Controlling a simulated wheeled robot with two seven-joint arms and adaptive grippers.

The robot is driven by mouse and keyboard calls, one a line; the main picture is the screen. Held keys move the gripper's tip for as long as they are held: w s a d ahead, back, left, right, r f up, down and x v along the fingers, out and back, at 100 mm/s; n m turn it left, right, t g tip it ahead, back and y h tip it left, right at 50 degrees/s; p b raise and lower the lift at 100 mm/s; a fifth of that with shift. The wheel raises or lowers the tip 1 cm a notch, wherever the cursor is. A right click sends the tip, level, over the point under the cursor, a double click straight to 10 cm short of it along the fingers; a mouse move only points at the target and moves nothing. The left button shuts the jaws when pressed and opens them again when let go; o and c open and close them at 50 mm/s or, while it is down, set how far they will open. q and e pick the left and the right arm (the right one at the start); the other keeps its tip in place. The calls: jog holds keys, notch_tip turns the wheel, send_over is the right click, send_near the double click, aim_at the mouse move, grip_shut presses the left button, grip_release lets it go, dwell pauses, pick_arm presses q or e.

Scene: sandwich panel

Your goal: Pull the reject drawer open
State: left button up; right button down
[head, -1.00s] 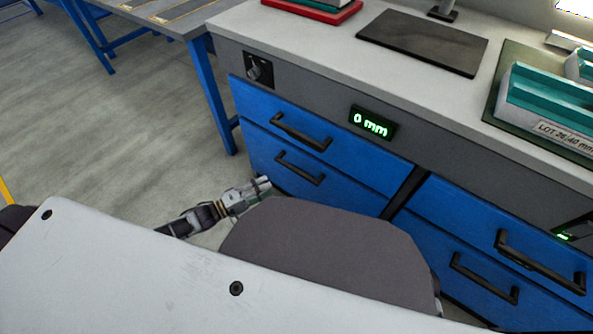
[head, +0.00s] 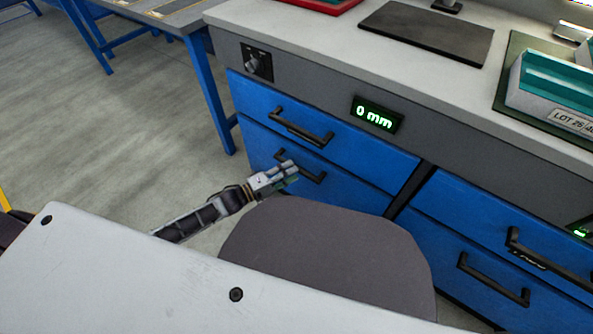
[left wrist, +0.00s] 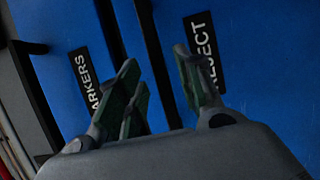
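The reject drawer (head: 350,189) is the lower blue drawer of the left stack and is closed flush in the head view. Its REJECT label (left wrist: 205,52) shows in the left wrist view. Its black bar handle (left wrist: 154,45) runs between the spread fingers of my left gripper (left wrist: 157,60), with visible space on its sides. In the head view my left gripper (head: 288,170) is at this handle (head: 316,176) and covers part of it. It is open; contact cannot be told. My right gripper is out of view.
The markers drawer (left wrist: 60,70) with its own handle (head: 300,127) is closed above. A display (head: 376,114) reads 0 mm and a knob (head: 257,63) sits on the grey panel. More blue drawers (head: 470,228) are on the right. Bare floor (head: 120,130) lies left.

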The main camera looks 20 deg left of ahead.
pick_arm(q)
jog(key=shift+b+x, duration=0.5)
jog(key=shift+x, duration=1.2)
grip_shut()
